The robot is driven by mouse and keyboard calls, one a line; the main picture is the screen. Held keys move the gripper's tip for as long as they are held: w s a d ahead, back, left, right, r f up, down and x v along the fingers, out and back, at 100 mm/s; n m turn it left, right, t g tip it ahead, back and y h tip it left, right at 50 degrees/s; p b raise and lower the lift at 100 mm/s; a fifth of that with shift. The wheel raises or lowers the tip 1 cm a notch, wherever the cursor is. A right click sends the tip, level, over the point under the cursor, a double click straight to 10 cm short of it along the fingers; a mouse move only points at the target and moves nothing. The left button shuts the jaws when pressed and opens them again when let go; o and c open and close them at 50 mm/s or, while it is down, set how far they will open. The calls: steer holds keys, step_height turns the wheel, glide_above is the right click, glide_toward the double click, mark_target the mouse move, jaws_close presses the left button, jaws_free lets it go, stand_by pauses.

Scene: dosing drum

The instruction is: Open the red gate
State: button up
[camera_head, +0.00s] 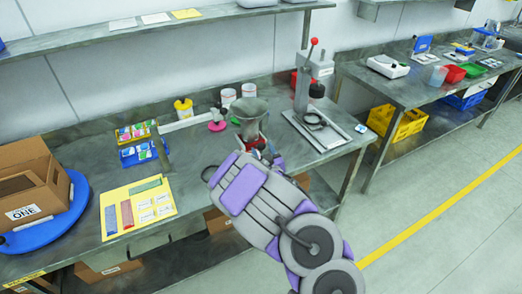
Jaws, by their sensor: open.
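A grey metal hopper (249,108) with a wide funnel top stands on the workbench, near the front edge. A red part (251,143), which looks like the red gate, shows just below the hopper. My arm reaches up from the lower right and covers much of the area in front of it. My gripper (263,152) is at the far end of the arm, close to the red part and mostly hidden by the arm. It is open. I cannot tell whether it touches the red part, nor how far the gate is open.
A press with a red-knobbed lever (306,80) stands right of the hopper. Left are a pink-based stand (217,125), a yellow-lidded jar (183,108), white tubs, a yellow mat (138,207) with cards, and a cardboard box (32,187). Open floor lies right.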

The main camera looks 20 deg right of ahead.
steer(key=shift+w+d, duration=0.25)
steer(key=shift+w, duration=1)
jaws_close()
